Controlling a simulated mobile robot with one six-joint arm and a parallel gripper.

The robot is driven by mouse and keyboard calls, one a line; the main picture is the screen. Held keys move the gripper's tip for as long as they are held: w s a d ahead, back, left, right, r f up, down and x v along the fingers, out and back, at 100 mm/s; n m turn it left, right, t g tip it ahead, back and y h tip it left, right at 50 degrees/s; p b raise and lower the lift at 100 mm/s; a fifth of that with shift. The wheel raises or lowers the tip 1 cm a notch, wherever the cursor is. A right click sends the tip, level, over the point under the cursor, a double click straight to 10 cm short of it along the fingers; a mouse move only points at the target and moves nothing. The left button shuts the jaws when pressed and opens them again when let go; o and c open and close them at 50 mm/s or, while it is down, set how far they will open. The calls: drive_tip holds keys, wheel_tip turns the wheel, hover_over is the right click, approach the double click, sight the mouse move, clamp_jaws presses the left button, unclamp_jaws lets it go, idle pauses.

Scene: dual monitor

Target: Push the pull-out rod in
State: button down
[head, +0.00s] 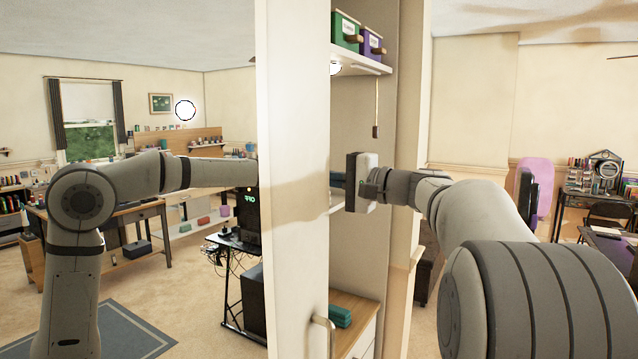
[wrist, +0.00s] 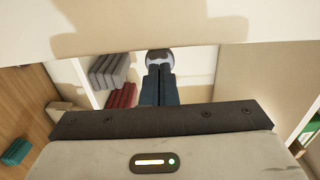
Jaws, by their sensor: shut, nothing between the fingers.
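My gripper (head: 338,180) is at the cabinet's opening in the head view, its fingers pointing left and their tips hidden behind the tall cream panel (head: 292,190). In the wrist view my gripper (wrist: 159,69) has its two dark blue fingers shut together, with nothing between them. A small round grey-white piece (wrist: 160,56) shows right at the fingertips; I cannot tell whether it touches them or whether it is the end of the pull-out rod. No rod is clearly seen in the head view.
The panel (wrist: 160,22) crosses the top of the wrist view close to the fingers. A shelf (head: 358,64) with green and purple boxes and a hanging cord (head: 376,112) are above my gripper. A handle (head: 326,328) and a wooden drawer top (head: 362,312) are below it.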

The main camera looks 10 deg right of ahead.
drive_tip(key=b+v, duration=0.2)
drive_tip(key=v, duration=1)
drive_tip(key=shift+s+b, duration=0.2)
drive_tip(key=shift+b, duration=0.1)
drive_tip(key=s+a+f+g, duration=0.1)
drive_tip(key=a+f, duration=0.1)
drive_tip(key=f, duration=0.1)
drive_tip(key=s+a+f+g+h, duration=0.1)
drive_tip(key=a+f, duration=0.2)
drive_tip(key=f, duration=0.1)
drive_tip(key=a+f+g+h, duration=0.1)
drive_tip(key=a+f, duration=0.2)
drive_tip(key=shift+s+a+f+n+g, duration=0.2)
drive_tip(key=shift+s+n+g, duration=0.1)
drive_tip(key=shift+s+g, duration=0.1)
drive_tip(key=s+a+f+n+g+h, duration=0.1)
drive_tip(key=s+f+n+g+h, duration=0.2)
drive_tip(key=s+f, duration=0.7)
drive_tip(key=s+a+f+n+g+h, duration=0.2)
drive_tip(key=s+f+n+h, duration=0.3)
drive_tip(key=f, duration=1.1)
drive_tip(key=s+h, duration=0.3)
drive_tip(key=s, duration=0.3)
drive_tip(key=shift+a+g, duration=0.2)
drive_tip(key=shift+g, duration=0.2)
